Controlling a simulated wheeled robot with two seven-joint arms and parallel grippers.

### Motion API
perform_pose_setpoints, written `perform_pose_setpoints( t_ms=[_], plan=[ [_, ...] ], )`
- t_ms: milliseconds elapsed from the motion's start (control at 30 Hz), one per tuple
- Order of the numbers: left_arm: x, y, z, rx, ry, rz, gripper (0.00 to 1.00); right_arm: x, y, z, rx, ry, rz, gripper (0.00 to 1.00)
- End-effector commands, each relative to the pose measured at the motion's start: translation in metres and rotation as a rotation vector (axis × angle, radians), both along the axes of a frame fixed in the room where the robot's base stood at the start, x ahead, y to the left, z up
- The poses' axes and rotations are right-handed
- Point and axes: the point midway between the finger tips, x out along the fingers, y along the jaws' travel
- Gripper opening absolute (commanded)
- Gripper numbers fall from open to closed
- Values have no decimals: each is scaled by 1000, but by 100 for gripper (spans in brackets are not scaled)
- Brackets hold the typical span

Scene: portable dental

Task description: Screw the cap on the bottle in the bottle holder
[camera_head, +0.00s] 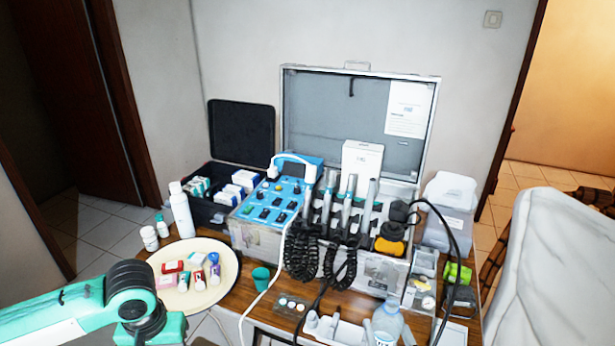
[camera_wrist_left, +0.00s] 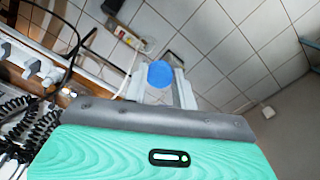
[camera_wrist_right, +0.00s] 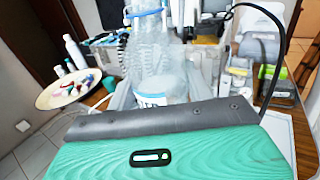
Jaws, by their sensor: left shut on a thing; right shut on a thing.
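In the left wrist view, my left gripper (camera_wrist_left: 160,84) is shut on a round blue cap (camera_wrist_left: 160,74), held between its two pale fingers. The cap is clear of the bottle in that view. The clear bottle (camera_wrist_right: 148,62) stands in front of my right gripper (camera_wrist_right: 152,84) in the right wrist view, with a blue ring at its neck and a white and blue label low on its body. My right gripper is shut on the bottle, its fingers partly hidden. The bottle (camera_head: 387,320) also shows at the head view's lower edge. I cannot clearly make out the bottle holder.
An open metal case (camera_head: 360,130) holds dental handpieces with coiled black cords. A round cream tray (camera_head: 180,307) with small bottles and boxes is at the left. A green cup (camera_head: 260,278) stands beside it. A black cable (camera_head: 445,235) arcs over the right side.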

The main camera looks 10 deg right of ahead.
Motion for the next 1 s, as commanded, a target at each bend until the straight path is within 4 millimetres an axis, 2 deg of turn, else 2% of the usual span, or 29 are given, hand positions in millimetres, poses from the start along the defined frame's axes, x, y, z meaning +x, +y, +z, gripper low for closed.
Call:
perform_pose_setpoints(
  t_ms=[267, 700, 1000],
  plan=[
    [0, 0, 0, 0, 0, 0, 6, 5, 8, 2, 0, -3, 35, 11],
    [0, 0, 0, 0, 0, 0, 6, 37, 77, 8, -4, -5, 345, 11],
    [0, 0, 0, 0, 0, 0, 6, 56, 118, 11, -2, -4, 524, 11]
  ],
)
